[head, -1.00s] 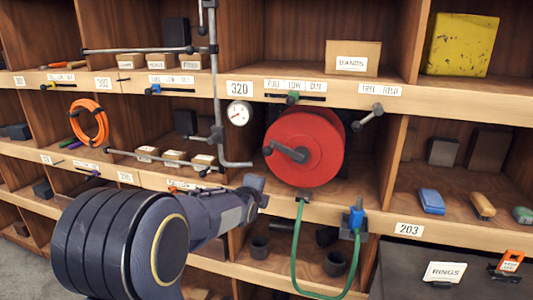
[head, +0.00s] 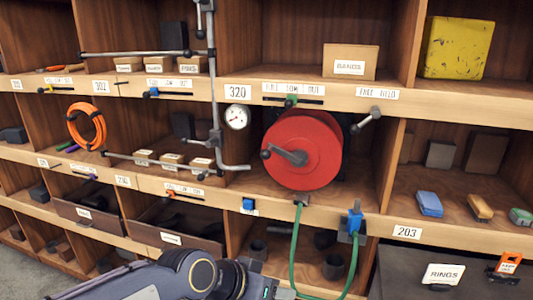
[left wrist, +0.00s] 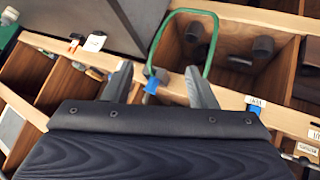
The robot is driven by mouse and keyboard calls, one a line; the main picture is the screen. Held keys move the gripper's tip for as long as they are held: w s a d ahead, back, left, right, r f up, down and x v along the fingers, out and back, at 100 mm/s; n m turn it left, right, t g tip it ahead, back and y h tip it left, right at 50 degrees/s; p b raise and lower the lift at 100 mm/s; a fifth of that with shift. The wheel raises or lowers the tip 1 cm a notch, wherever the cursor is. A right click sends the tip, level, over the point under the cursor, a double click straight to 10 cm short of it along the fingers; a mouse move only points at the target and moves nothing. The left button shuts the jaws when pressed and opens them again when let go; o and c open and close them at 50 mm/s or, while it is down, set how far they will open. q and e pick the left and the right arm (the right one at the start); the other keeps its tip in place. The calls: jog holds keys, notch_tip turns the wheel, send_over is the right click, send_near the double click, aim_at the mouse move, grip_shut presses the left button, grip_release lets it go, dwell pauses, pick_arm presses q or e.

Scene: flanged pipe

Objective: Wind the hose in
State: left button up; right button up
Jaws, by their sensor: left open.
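The red hose reel (head: 303,160) sits in the middle cubby, with a dark crank (head: 285,155) across its face and a knob at the crank's left end. The blue clamp (left wrist: 152,84) shows between the fingertips. My right gripper is not in view.
A round gauge (head: 237,117), a grey pipe (head: 215,75) and a lever (head: 366,119) are around the reel. An orange coil (head: 86,126) hangs at left. A blue block (head: 249,205) sits on the shelf edge below. Dark cups (head: 333,267) stand in the lower cubby.

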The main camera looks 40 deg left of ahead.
pick_arm(q)
jog(key=w+a+r+n+t+y, duration=0.1)
jog(key=w+a+r+t+y, duration=0.2)
jog(key=w, duration=0.4)
jog(key=w+a+r+n+t, duration=0.1)
jog(key=w+a+r+t, duration=0.1)
jog(key=w+a+r, duration=0.35)
jog(key=n+t+y, duration=0.3)
jog(key=y, duration=0.4)
send_near(264, 156)
jog(key=x, duration=0.6)
jog(key=shift+d+f, duration=0.2)
jog(key=shift+d, duration=0.05)
jog(key=shift+w+a+r+n+y, duration=0.15)
jog(key=shift+w+a+n+y, duration=0.15)
jog(key=shift+y, duration=0.1)
jog(key=p+x, duration=0.2)
jog(key=x, duration=0.4)
jog(key=shift+d, duration=0.1)
jog(key=shift+w+a, duration=0.25)
jog(key=shift+w, duration=0.25)
grip_shut()
